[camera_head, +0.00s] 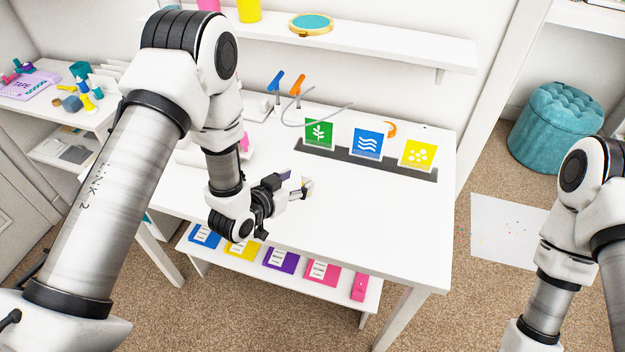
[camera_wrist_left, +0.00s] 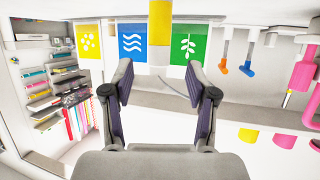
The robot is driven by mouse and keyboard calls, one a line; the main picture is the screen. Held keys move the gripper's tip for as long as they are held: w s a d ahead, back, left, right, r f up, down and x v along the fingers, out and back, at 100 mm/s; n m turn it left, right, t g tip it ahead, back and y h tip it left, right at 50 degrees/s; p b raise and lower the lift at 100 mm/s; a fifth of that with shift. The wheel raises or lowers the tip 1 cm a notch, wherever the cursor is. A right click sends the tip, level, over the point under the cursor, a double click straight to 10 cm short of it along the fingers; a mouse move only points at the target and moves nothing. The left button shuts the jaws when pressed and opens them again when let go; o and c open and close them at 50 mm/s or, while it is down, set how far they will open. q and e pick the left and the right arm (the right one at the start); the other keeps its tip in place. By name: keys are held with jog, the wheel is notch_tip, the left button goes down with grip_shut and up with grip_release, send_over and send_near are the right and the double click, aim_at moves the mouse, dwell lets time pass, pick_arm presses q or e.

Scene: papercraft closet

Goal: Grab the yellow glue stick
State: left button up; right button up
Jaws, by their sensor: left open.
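The yellow glue stick (camera_wrist_left: 160,25) shows at the top centre of the left wrist view, which is upside down. It has a yellow body and a pale end, and lies ahead of my left gripper, lined up with the gap between its fingers. My left gripper (camera_wrist_left: 160,82) is open, with one dark-padded finger on each side of the gap and nothing held. In the head view, my left gripper (camera_head: 298,190) is low over the white desk, and a small yellow piece of the stick (camera_head: 309,184) shows at its fingertips. My right gripper is out of view.
Green (camera_head: 319,132), blue (camera_head: 367,143) and yellow (camera_head: 417,154) cards stand in a dark strip at the desk's back. Orange and blue-handled tools (camera_head: 296,86) are behind. A wall shelf (camera_head: 400,48) hangs above. The desk's right side (camera_head: 390,220) is clear.

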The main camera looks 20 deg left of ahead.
aim_at(303, 178)
pick_arm(q)
jog(key=shift+w+d+f+p, duration=0.1)
jog(key=shift+w+d+p, duration=0.2)
jog(key=shift+w, duration=0.2)
jog(key=shift+w+d+f+p, duration=0.1)
jog(key=shift+w+d+p, duration=0.1)
jog(key=shift+w+p, duration=0.25)
jog(key=x, duration=0.3)
jog(key=shift+w+a+f, duration=0.1)
jog(key=shift+f, duration=0.3)
jog(key=shift+r, duration=0.1)
jog(key=shift+s+a+r, duration=0.1)
jog(key=shift+s, duration=0.15)
jog(key=c, duration=1)
grip_shut()
